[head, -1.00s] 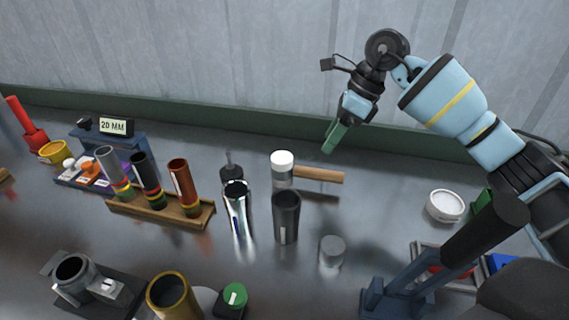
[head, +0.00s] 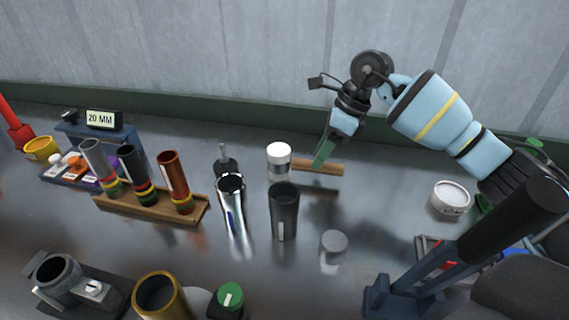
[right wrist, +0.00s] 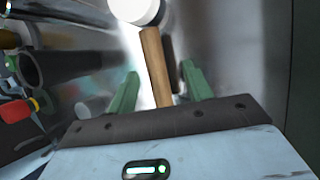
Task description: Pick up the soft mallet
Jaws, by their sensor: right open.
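The soft mallet has a white-and-grey head (head: 279,160) and a wooden handle (head: 318,167) that points right along the bench. My right gripper (head: 322,155) is at the handle, its green fingers reaching down to it in the head view. In the right wrist view the handle (right wrist: 155,65) runs between the two open green fingers (right wrist: 158,88), with a gap on each side. The white mallet head (right wrist: 137,8) is at the top of that view, partly cut off. My left gripper is not in view.
A dark cylinder (head: 284,212) and a shiny metal tube (head: 232,207) stand in front of the mallet head. A grey round piece (head: 333,244) and a white round container (head: 450,198) are nearer and to the right. A wooden rack (head: 150,207) holds several tubes at left.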

